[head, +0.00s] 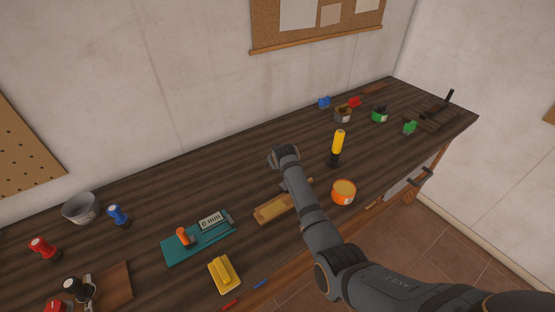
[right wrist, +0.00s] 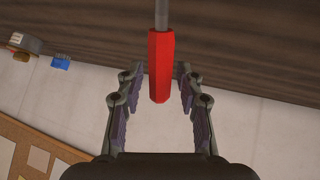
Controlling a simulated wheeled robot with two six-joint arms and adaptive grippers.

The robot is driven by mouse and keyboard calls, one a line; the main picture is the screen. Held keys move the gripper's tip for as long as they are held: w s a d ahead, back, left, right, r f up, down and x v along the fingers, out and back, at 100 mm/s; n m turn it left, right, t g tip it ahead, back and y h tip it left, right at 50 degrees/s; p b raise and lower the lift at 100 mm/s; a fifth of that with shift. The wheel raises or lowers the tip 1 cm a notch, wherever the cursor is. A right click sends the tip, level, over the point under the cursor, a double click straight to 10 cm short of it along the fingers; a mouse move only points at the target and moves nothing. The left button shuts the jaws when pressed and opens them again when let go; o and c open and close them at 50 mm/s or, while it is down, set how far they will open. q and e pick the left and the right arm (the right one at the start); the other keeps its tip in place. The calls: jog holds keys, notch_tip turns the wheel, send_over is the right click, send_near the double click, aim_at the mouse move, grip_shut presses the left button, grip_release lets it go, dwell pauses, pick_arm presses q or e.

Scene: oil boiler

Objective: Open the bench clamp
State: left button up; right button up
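A teal base (head: 197,240) with an orange knob (head: 183,236) and a display reading "0 mm" (head: 211,220) lies on the bench left of my right arm; I take it for the bench clamp, but cannot tell for sure. My right gripper (head: 280,156) is over the middle of the bench, right of and beyond the teal base. In the right wrist view my right gripper (right wrist: 160,78) has its fingers apart, with a red handle (right wrist: 161,67) on a grey shaft between them and gaps on both sides. The handle is not visible in the head view. My left gripper is out of view.
Right of my arm stand a yellow-handled tool (head: 338,144) and an orange tin (head: 344,192). A wooden tray (head: 272,213) lies beside my arm. A yellow block (head: 224,273) lies at the front. A grey bowl (head: 82,208) and small tools are at left.

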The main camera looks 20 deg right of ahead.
jog(key=shift+r, duration=0.1)
jog(key=v, duration=0.7)
jog(key=shift+s, duration=0.2)
dwell(0.4)
